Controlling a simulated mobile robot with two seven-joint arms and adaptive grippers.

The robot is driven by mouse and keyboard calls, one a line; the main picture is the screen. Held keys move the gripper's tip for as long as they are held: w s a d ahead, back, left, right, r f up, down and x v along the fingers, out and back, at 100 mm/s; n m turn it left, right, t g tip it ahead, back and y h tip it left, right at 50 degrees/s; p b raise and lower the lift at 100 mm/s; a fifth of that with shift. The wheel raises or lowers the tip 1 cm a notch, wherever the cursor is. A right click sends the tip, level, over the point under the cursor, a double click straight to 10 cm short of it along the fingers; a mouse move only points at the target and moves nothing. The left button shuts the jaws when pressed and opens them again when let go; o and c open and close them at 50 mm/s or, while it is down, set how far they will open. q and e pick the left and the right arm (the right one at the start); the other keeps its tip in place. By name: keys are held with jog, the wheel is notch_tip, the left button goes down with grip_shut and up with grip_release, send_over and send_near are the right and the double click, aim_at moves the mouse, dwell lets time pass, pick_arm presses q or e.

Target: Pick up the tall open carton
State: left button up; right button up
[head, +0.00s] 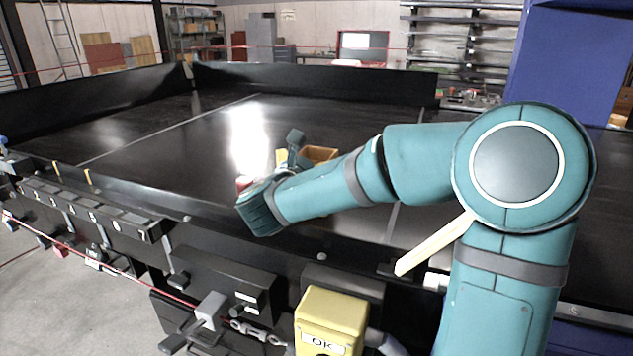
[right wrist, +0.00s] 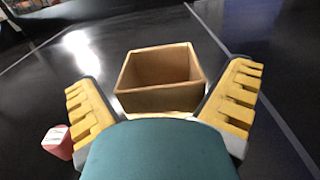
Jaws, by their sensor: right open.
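The tall open carton (right wrist: 160,100) is brown, with its open top facing the camera in the right wrist view. It stands on the dark conveyor surface between the two yellow-padded fingers of my right gripper (right wrist: 163,85). The fingers are spread, with a gap visible on either side near the carton's top. In the head view the carton (head: 320,154) shows only in part behind my right forearm and wrist, which hide its lower portion. My right gripper (head: 292,152) is partly visible there, beside the carton. My left gripper is not in view.
A small red and white object (right wrist: 57,141) lies left of the left finger; it also shows beside my wrist in the head view (head: 243,183). Black walls (head: 310,82) edge the conveyor. A yellow box marked OK (head: 332,318) stands at the front. The conveyor's left part is clear.

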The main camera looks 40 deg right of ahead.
jog(key=shift+w+d, duration=0.2)
jog(key=shift+d, duration=0.1)
jog(key=c, duration=1.1)
jog(key=shift+c, duration=0.2)
